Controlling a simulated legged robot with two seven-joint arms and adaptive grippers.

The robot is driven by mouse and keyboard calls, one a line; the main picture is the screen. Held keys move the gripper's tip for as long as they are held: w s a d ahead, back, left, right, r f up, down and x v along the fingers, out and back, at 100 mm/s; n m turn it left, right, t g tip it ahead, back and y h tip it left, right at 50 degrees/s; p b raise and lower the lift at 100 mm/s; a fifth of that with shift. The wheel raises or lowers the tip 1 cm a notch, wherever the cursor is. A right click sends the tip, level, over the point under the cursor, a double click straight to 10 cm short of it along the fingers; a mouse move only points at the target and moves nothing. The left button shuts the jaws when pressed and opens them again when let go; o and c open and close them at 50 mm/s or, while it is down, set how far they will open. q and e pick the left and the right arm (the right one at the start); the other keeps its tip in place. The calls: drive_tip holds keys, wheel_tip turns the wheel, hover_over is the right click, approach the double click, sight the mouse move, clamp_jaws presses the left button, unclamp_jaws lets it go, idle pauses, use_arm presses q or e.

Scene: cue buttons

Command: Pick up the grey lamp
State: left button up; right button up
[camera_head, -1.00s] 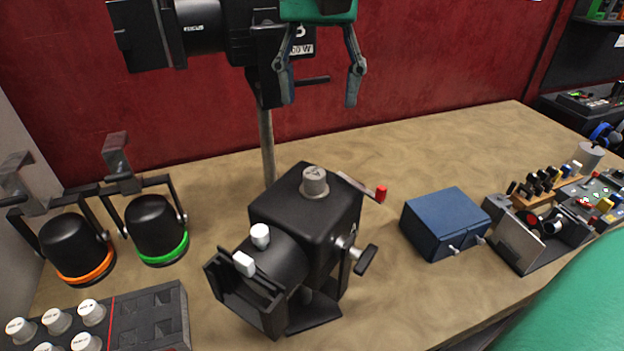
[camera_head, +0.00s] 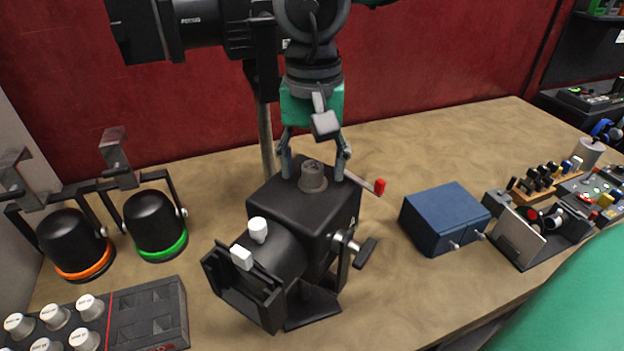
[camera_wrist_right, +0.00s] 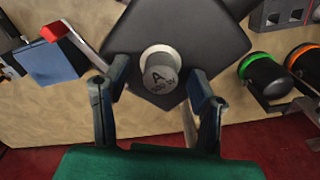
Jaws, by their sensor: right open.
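A short grey cylinder (camera_head: 313,176), lettered on its top, stands upright on a black lamp housing (camera_head: 277,203) in the middle of the table. It is the grey piece that best fits the grey lamp. It also shows in the right wrist view (camera_wrist_right: 160,68) with an "A" on its top. My right gripper (camera_head: 314,172) points down over the housing, open, with one finger on each side of the grey cylinder. In the right wrist view the fingers stand apart from the cylinder, with a gap on both sides. My left gripper is not in view.
A large black lamp (camera_head: 190,28) on a pole stands close behind my right arm. Two black lamps with orange (camera_head: 85,265) and green (camera_head: 165,250) rings stand left. A red-tipped lever (camera_head: 380,187) and a blue box (camera_head: 444,215) are right. The table (camera_head: 450,140) is clear behind the box.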

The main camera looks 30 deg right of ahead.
drive_tip(key=shift+f, duration=0.6)
clamp_jaws()
drive_tip(key=shift+r, duration=0.15)
wheel_tip(320, 180, up, 10)
drive_tip(key=shift+f+p, duration=0.1)
drive_tip(key=shift+p, duration=0.25)
